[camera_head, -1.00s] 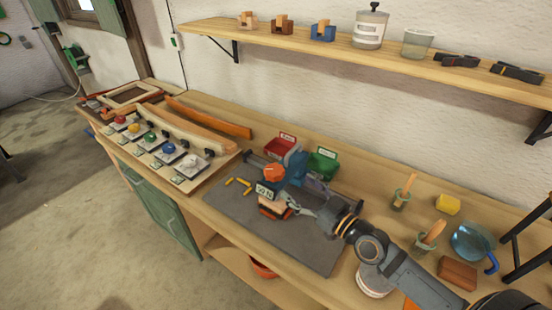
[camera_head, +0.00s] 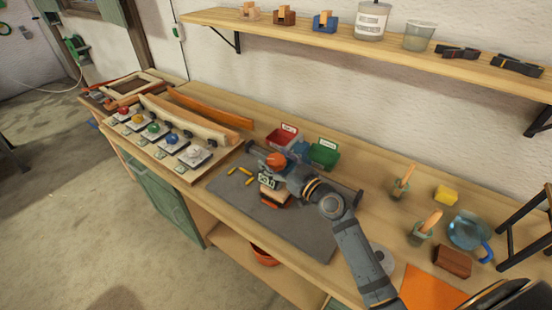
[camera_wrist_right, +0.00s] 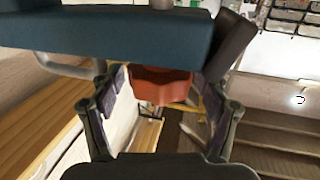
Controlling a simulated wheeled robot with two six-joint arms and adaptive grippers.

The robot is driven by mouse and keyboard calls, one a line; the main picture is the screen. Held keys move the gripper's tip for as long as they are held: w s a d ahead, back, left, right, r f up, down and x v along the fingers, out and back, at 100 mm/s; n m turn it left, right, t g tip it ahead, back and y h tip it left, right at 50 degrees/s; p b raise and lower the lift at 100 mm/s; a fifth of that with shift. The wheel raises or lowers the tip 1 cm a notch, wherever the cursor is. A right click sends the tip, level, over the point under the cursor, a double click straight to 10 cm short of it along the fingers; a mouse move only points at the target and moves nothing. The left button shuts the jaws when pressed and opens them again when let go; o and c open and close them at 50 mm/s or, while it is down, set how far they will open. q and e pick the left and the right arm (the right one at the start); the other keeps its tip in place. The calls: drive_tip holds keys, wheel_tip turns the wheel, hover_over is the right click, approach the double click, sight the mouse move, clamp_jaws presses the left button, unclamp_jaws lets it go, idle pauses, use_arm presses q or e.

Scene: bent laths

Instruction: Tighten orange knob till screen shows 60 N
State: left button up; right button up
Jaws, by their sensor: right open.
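The orange knob (camera_head: 276,160) sits on top of a small clamp device on the dark mat (camera_head: 300,228). A small screen (camera_head: 268,181) with dark characters is just below it; I cannot read its number surely. My right gripper (camera_head: 287,170) is at the knob's right side and hides part of the device. In the right wrist view the orange knob (camera_wrist_right: 160,83) shows between the two open fingers, under a dark blue-green body (camera_wrist_right: 100,38). I cannot tell whether the fingers touch it. My left gripper is not in view.
Red (camera_head: 282,138) and green (camera_head: 323,153) bins stand behind the clamp. Yellow pieces (camera_head: 246,171) lie on the mat to its left. A board with coloured knobs (camera_head: 178,165) is further left. Jars, a yellow block (camera_head: 446,195) and a glass jug (camera_head: 468,230) stand right.

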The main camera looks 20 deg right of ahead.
drive_tip(key=shift+c, duration=0.9)
drive_tip(key=c, duration=1)
drive_tip(key=shift+r+m+t+h+p, duration=0.2)
drive_tip(key=shift+m+t+h+p, duration=0.1)
drive_tip(key=shift+m+h+p, duration=0.4)
drive_tip(key=shift+f+m+h+p, duration=0.2)
drive_tip(key=shift+m+h+p, duration=0.4)
drive_tip(key=shift+h, duration=0.5)
drive_tip(key=shift+t, duration=0.3)
drive_tip(key=o, duration=1.2)
